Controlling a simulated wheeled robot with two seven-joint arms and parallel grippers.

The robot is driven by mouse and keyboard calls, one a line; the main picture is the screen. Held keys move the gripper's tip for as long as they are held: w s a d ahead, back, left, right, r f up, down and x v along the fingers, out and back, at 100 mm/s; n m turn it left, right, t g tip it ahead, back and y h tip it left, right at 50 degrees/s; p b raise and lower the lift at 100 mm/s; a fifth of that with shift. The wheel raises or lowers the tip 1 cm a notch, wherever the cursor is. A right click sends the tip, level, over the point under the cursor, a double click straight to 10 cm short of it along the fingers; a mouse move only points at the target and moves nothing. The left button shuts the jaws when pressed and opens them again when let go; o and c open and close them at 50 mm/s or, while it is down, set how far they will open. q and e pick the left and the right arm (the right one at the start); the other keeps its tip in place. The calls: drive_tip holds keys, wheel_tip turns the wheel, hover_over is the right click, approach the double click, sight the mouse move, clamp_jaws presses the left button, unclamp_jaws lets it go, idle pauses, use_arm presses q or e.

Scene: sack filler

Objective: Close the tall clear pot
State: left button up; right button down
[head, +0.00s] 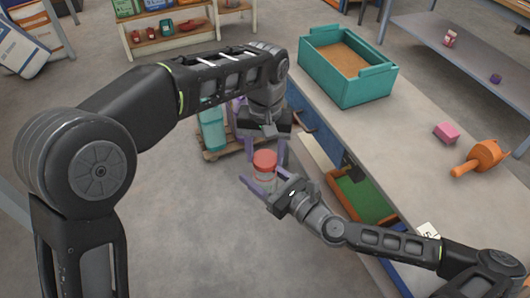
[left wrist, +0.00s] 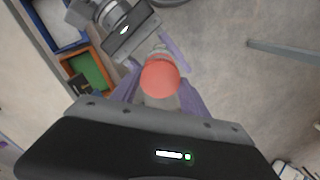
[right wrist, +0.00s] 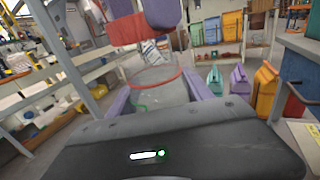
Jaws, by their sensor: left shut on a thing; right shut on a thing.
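My left gripper (head: 264,150) is shut on the red lid (head: 264,160). The lid also shows between its purple fingers in the left wrist view (left wrist: 160,78). My right gripper (head: 279,184) is shut on the clear pot (head: 265,178), which is upright, see-through and open at the top. In the right wrist view the pot (right wrist: 155,95) stands between the purple fingers, with a reddish rim line. There the lid (right wrist: 125,30) hangs above the pot, apart from it and a little left. In the left wrist view the lid hides most of the pot.
A workbench (head: 400,140) runs along the right, with a teal crate (head: 345,85), a pink block (head: 447,132) and an orange tool (head: 480,158) on it. A green-floored tray (head: 362,195) sits at its side. Open floor (head: 190,240) lies to the left.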

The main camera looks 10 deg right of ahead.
sight(265, 181)
use_arm(q)
drive_tip(key=shift+f, duration=0.15)
drive_tip(key=shift+f, duration=0.8)
drive_tip(key=shift+f, duration=0.55)
idle(0.3)
